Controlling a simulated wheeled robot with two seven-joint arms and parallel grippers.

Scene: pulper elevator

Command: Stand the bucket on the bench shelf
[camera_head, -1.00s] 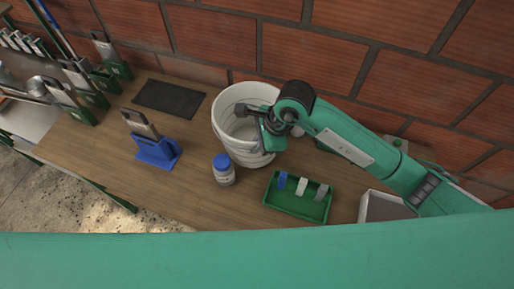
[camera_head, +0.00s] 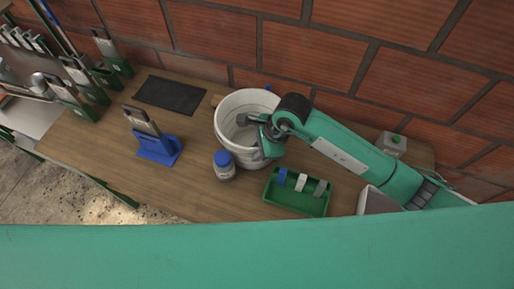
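The white bucket (camera_head: 230,132) is upright over the wooden bench shelf (camera_head: 190,190), right of its middle. I cannot tell whether its base touches the wood. My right gripper (camera_head: 254,124) is at the right side of the bucket's rim, one dark finger showing inside the mouth. It looks shut on the rim; the other finger is hidden. My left gripper is not in view.
A blue-capped bottle (camera_head: 224,166) stands close in front of the bucket. A green tray (camera_head: 296,204) with small clips lies to the right. A blue stand (camera_head: 158,150) and a dark mat (camera_head: 169,95) are to the left. A brick wall (camera_head: 320,50) rises behind.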

